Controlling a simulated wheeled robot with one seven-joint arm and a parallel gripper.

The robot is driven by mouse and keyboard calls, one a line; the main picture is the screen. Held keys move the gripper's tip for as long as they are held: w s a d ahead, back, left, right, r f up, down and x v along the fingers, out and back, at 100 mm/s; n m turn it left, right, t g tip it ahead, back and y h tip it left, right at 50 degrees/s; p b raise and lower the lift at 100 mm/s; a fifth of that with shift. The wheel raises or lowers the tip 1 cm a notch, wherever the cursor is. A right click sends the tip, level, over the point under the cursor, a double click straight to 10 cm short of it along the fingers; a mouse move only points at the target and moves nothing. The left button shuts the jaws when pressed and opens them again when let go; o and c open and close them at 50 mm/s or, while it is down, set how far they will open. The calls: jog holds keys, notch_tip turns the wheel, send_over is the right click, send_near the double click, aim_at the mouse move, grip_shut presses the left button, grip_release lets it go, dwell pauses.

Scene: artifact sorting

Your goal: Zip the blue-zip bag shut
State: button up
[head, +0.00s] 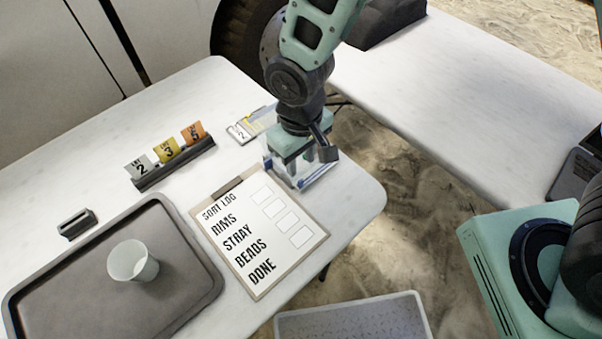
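The blue-zip bag (317,174) is a clear bag with a blue strip, lying near the right corner of the white table, just beyond the clipboard. My gripper (306,158) points down over it, with its fingers at or just above the bag. The gripper and arm hide part of the bag. I cannot tell whether the fingers are apart or closed on the bag's edge, nor how far the zip is closed.
A clipboard (236,264) lies in front of the bag. Behind are another bag with a label (240,134) and a rack (176,165) of numbered cards. A grey tray (60,290) holds a cup (133,262). A white bin (350,318) stands below the table edge.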

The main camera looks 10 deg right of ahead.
aim_at(301, 180)
notch_tip(301, 180, down, 6)
jog(key=shift+f, duration=0.25)
grip_shut()
